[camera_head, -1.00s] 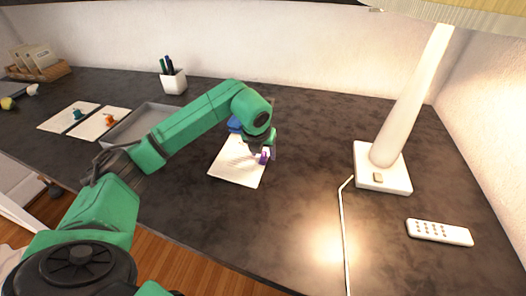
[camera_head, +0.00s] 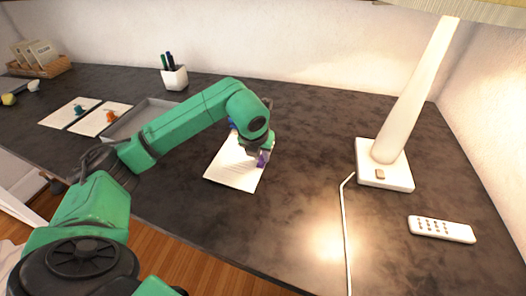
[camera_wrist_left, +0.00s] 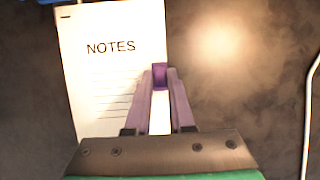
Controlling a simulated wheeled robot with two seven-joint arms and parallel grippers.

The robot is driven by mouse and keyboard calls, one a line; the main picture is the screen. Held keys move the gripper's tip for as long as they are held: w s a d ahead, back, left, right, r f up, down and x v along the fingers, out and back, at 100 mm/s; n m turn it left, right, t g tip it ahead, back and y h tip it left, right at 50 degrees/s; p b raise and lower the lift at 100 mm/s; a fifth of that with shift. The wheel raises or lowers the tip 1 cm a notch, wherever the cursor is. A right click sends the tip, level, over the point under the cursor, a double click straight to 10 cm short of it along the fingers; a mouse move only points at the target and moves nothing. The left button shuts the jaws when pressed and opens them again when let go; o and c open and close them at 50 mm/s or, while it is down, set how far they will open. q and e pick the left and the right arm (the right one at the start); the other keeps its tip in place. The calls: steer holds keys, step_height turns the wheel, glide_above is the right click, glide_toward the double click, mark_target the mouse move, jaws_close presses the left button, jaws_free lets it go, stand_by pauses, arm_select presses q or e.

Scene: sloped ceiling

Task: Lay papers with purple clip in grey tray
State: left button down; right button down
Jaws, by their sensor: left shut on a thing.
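White papers (camera_head: 234,168) headed "NOTES" lie on the dark desk in front of my left gripper's arm; they also show in the left wrist view (camera_wrist_left: 105,70). The purple clip (camera_head: 263,159) sits at their right edge. In the left wrist view my left gripper (camera_wrist_left: 160,88) has its fingers closed around the purple clip (camera_wrist_left: 160,76). In the head view the left gripper (camera_head: 258,153) is partly hidden by its wrist. The grey tray (camera_head: 138,118) lies to the left, partly covered by my left arm. My right gripper is not in view.
Papers with a teal clip (camera_head: 70,114) and papers with an orange clip (camera_head: 103,119) lie left of the tray. A pen cup (camera_head: 175,78) stands behind it. A lamp (camera_head: 385,165), its cord and a remote (camera_head: 441,229) are at right. A blue object (camera_head: 232,124) is behind the arm.

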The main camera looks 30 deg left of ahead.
mark_target(259, 170)
arm_select(q)
steer(key=shift+s+d+f+b, duration=0.1)
steer(key=shift+s+d+b, duration=0.15)
steer(key=shift+s, duration=0.75)
steer(key=shift+s+d+b, duration=0.15)
steer(key=shift+s+b, duration=0.05)
steer(key=shift+s, duration=0.75)
steer(key=c, duration=0.7)
jaws_free()
steer(key=shift+c, duration=0.2)
steer(key=v, duration=1.4)
steer(key=shift+r+p, duration=0.3)
steer(key=shift+r, duration=0.1)
